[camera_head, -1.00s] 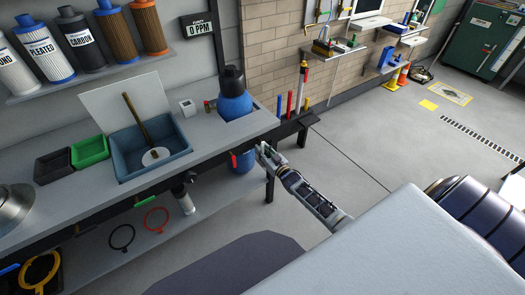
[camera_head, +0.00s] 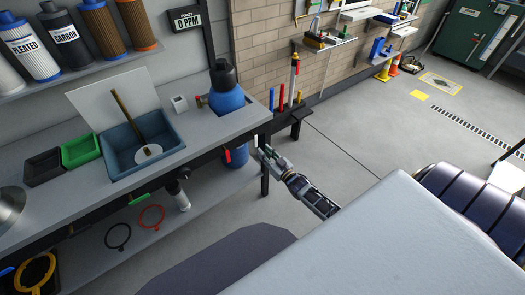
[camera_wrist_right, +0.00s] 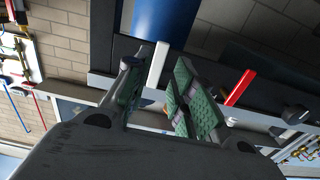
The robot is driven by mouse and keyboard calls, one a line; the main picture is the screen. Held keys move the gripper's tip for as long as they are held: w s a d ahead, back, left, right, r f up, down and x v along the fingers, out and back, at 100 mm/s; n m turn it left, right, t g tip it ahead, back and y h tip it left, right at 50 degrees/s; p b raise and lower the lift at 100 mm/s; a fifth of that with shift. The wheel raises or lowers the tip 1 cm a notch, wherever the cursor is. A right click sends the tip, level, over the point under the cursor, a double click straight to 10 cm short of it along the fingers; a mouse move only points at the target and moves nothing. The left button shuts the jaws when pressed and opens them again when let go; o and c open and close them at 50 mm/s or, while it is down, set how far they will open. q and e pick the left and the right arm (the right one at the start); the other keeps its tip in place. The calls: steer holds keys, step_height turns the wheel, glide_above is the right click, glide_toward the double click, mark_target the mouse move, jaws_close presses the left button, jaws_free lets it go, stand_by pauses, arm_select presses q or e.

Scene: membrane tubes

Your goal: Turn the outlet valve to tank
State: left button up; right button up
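The blue tank (camera_head: 226,97) with a black top stands at the bench's right end, and a blue body (camera_head: 236,155) shows below the bench. A red lever (camera_head: 227,156) hangs at the bench's front edge; it also shows in the right wrist view (camera_wrist_right: 240,88). A white lever (camera_wrist_right: 158,64) shows there too, beyond the gap between my fingers. Which lever is the outlet valve, I cannot tell. My right gripper (camera_head: 264,152) is near the bench's right corner. Its fingers are apart and empty in the right wrist view (camera_wrist_right: 160,92). My left gripper is out of view.
The bench (camera_head: 205,140) holds a blue basin (camera_head: 117,158), a green bin (camera_head: 80,151) and a black bin (camera_head: 43,167). A low dark rack (camera_head: 300,112) with coloured rods stands by the brick wall.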

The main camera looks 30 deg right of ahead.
steer(key=shift+s+d, duration=0.2)
steer(key=shift+s, duration=2.1)
steer(key=shift+f, duration=0.1)
